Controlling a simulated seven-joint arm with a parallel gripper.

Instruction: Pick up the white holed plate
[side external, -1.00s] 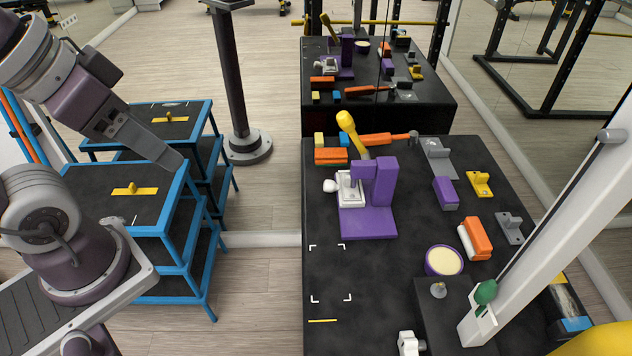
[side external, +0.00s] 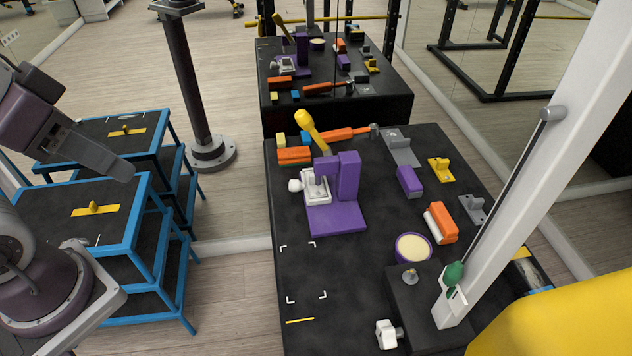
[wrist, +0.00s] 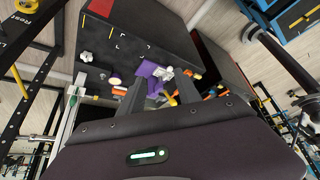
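A white piece with an opening in its frame (side external: 316,186) sits against the purple stand (side external: 348,177) on the black table; it is the likeliest white holed plate, but its holes are too small to make out. A white part also shows beside the purple stand in the wrist view (wrist: 164,73). My gripper (side external: 128,170) is at the left, in the air, well apart from the white piece. In the wrist view its two fingers (wrist: 160,92) stand apart with nothing seen held between them.
A white post (side external: 535,130) stands at right. The table's front left is bare, with white corner marks. A mirror is behind.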

